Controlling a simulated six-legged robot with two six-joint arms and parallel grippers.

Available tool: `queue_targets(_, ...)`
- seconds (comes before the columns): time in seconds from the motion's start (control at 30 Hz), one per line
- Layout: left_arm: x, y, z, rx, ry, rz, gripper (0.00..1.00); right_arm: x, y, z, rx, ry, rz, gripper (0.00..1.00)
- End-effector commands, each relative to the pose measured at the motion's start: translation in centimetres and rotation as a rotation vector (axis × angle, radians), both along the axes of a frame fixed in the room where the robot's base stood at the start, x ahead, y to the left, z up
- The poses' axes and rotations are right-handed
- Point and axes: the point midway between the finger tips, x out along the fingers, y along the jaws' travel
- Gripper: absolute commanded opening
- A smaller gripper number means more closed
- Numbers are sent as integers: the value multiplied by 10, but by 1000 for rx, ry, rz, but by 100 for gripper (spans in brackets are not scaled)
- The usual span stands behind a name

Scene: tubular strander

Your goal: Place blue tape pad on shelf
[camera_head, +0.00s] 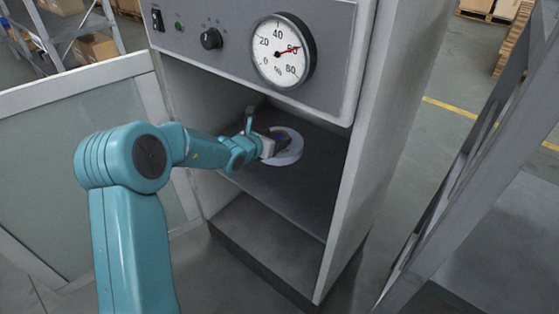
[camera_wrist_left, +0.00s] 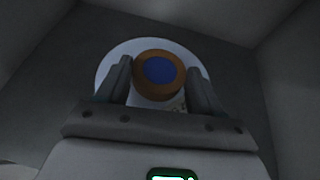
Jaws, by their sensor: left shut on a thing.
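The blue tape pad (camera_wrist_left: 158,70) shows in the left wrist view as a blue round centre in an orange-brown ring, with a broad white disc behind it. In the head view it is a pale round roll (camera_head: 290,155) with a bit of blue, inside the open cabinet bay. My left gripper (camera_head: 269,146) is shut on it; its two dark fingers (camera_wrist_left: 160,88) flank the ring. The dark shelf (camera_head: 285,195) lies below the roll. I cannot tell whether the roll touches it. My right gripper is in neither view.
The cabinet's control panel with a round gauge (camera_head: 283,51) and a black knob (camera_head: 211,39) overhangs the bay. The cabinet's right side wall (camera_head: 375,130) bounds it. A pale framed panel (camera_head: 65,165) stands at left, and a grey metal frame (camera_head: 470,170) at right.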

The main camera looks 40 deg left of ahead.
Motion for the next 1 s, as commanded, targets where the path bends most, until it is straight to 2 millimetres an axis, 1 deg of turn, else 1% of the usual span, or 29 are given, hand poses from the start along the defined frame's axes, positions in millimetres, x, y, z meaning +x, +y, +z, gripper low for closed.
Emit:
queue_targets(0.03, -1, 1, -8, -1, -3, 3, 26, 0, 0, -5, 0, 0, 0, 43)
queue_targets(0.17, -2, 1, -17, 1, -5, 1, 26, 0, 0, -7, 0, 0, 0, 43)
queue_targets(0.23, -2, 1, -26, 0, -4, 0, 26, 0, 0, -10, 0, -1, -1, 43)
queue_targets(0.4, -2, 2, -58, 0, -2, 1, 26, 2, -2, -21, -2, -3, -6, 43)
queue_targets(0.43, -2, 2, -62, 0, -3, 1, 26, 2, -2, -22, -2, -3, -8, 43)
queue_targets(0.5, -1, 2, -65, 1, -5, 1, 26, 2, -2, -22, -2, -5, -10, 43)
queue_targets(0.7, 0, 1, -63, 2, -6, 1, 26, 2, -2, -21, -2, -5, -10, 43)
queue_targets(0.83, 1, 1, -68, 2, -6, 1, 26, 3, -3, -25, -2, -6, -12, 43)
queue_targets(0.87, 1, 1, -68, 1, -3, 0, 69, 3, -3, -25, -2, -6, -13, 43)
queue_targets(0.9, 1, 1, -67, 1, -3, 0, 82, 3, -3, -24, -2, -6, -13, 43)
queue_targets(0.93, 1, 1, -67, 1, -3, 0, 91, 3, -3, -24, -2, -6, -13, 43)
queue_targets(1.0, 1, 1, -67, 1, -3, 0, 91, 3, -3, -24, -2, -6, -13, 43)
